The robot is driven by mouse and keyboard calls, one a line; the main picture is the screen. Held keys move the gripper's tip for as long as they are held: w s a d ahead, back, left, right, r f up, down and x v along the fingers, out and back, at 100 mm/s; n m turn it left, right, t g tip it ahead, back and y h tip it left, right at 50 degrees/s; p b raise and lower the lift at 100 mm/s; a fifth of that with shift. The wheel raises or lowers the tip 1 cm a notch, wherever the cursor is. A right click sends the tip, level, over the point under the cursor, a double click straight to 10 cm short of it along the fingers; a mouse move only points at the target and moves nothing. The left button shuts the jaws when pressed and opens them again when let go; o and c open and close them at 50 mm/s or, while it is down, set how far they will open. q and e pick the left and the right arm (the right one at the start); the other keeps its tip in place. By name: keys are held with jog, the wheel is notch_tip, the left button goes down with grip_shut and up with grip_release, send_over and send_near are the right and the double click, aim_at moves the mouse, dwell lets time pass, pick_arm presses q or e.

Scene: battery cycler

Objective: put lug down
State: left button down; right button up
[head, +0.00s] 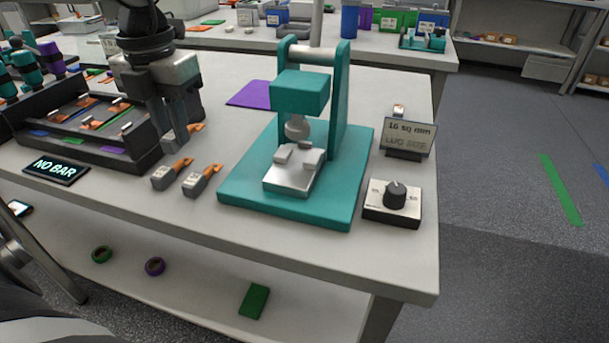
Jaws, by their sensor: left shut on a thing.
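My left gripper (176,130) points down over the table left of the teal press, shut on a lug (183,138) with a grey body and a copper end. That lug is low, close to the table top; I cannot tell whether it touches. Two similar lugs, one on the left (170,174) and one on the right (202,180), lie side by side on the table just in front of it. My right gripper is not in view.
The teal press (345,180) stands right of the lugs. A black rack (90,152) and a "NO BAR" display (56,170) are at the left. A "16 sq mm" sign (408,136) and a dial box (392,203) stand at the right. A purple mat (250,94) lies behind.

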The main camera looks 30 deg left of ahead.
pick_arm(q)
jog(key=shift+w+d+f, duration=0.2)
jog(key=shift+d+f, duration=0.1)
send_over(288, 180)
jog(key=a, duration=0.3)
jog(key=shift+s+a+r+p, duration=0.1)
jog(key=shift+s+a+p, duration=0.1)
jog(key=shift+s+p, duration=0.2)
jog(key=d, duration=0.3)
jog(key=shift+w+d+f, duration=0.25)
jog(key=shift+w+f, duration=0.1)
jog(key=shift+w, duration=0.05)
jog(key=shift+a+f, duration=0.1)
jog(key=shift+f, duration=0.45)
jog(key=c, duration=1.3)
grip_release()
notch_tip(288, 180, up, 12)
jog(key=p, duration=0.1)
jog(key=shift+r, duration=0.2)
jog(key=shift+f, duration=0.1)
